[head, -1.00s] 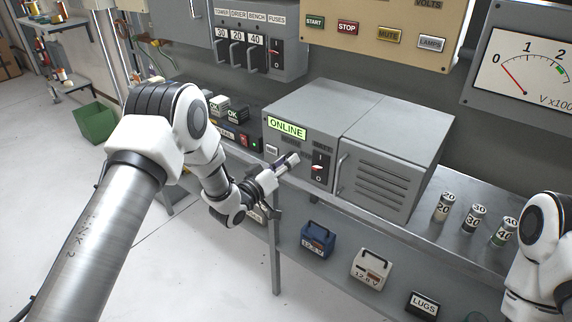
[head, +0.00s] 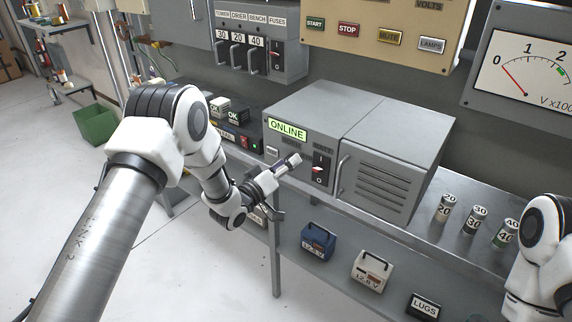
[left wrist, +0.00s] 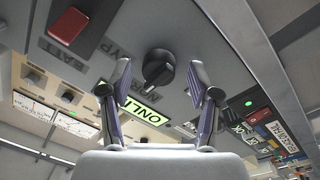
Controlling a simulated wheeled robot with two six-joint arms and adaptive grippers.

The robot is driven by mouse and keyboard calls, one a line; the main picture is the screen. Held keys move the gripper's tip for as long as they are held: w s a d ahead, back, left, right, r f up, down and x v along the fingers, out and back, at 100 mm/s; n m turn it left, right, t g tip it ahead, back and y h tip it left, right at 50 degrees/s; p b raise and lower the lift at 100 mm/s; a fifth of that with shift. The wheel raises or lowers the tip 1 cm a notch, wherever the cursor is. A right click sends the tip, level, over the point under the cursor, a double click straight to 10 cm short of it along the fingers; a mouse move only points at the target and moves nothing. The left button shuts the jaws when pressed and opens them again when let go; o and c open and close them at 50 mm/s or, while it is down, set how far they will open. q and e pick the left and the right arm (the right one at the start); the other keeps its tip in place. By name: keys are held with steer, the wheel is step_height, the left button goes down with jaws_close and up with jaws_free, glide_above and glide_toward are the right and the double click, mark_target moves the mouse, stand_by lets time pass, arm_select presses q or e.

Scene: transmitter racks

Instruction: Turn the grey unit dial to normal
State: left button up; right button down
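The grey unit (head: 335,130) stands on the bench with a green ONLINE display (head: 287,130) and a red-and-black rocker switch (head: 318,170) on its front. In the head view my left gripper hides the dial. My left gripper (left wrist: 158,76) is open, its fingers spread either side of the dial with visible gaps; it also shows in the head view (head: 288,186) before the unit's front. My right gripper is out of view.
Labelled cylinders (head: 475,220) stand on the bench right of the unit. Battery boxes (head: 318,241) sit on the shelf below. A fuse panel (head: 255,50) and a beige button panel (head: 385,25) are above. My right arm is at the right edge.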

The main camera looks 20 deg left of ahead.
arm_select(q)
steer(key=v, duration=1.2)
